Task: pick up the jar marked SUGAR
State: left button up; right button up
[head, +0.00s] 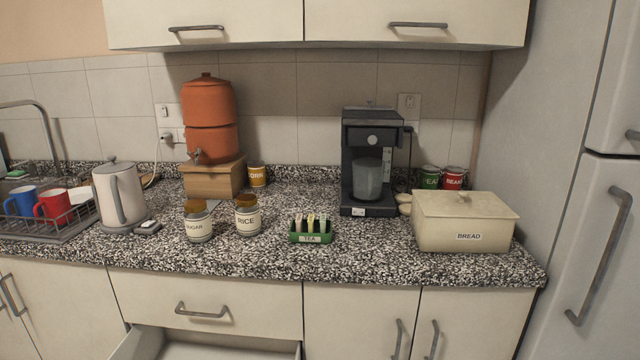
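The jar marked SUGAR (198,224) stands on the speckled counter, left of centre in the head view. Neither of my grippers shows in this view.
A kettle (119,194) stands left of the jars, and a wooden stand (213,180) with a clay dispenser (209,115) behind. A green tea box (311,236), coffee maker (371,150) and BREAD box (464,226) are right. A drawer (210,350) below is open.

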aim_at(197, 219)
jog(key=k+j+u, duration=0.1)
jog(key=j+u, duration=0.15)
jog(key=u, duration=0.15)
jog(key=j+u, duration=0.25)
jog(key=u, duration=0.2)
